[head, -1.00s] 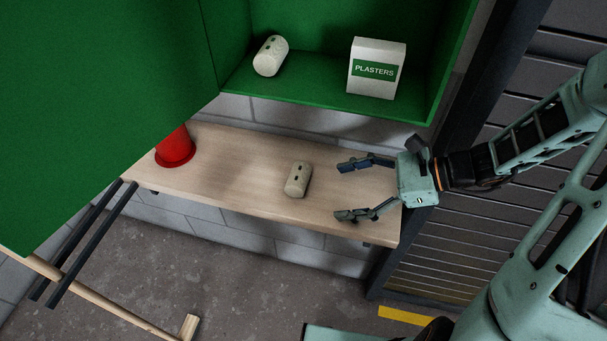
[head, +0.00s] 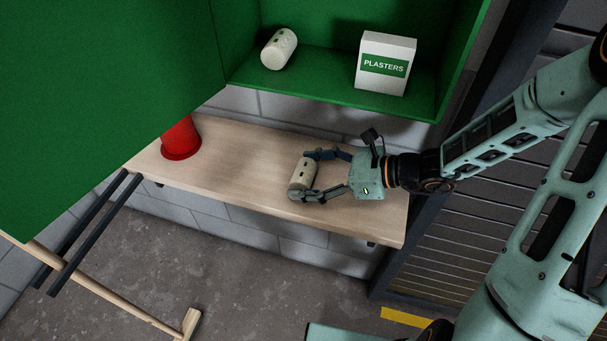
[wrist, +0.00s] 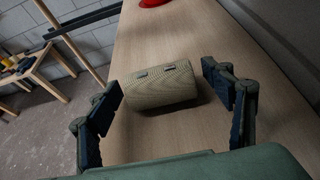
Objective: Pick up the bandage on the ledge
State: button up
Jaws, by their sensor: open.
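The bandage (head: 302,176) is a beige roll with small dark clips, lying on its side on the wooden ledge (head: 235,165). In the wrist view the bandage (wrist: 160,85) lies between and slightly beyond the fingertips. My gripper (head: 312,175) is open, low over the ledge, with one finger at each end of the roll. In the wrist view my gripper's fingers (wrist: 165,88) show gaps to the roll, the right gap being wider. Whether the left finger touches it I cannot tell.
A green cabinet (head: 320,92) hangs above the ledge, holding another pale roll (head: 279,49) and a white plasters box (head: 385,63). Its green door (head: 90,100) stands open at left. A red object (head: 181,140) stands on the ledge's left part. Bare ledge lies between it and the bandage.

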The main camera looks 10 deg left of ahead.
jog(key=shift+a+f, duration=0.15)
jog(key=shift+a, duration=0.2)
jog(key=shift+c, duration=0.3)
jog(key=c, duration=1)
jog(key=shift+r, duration=0.2)
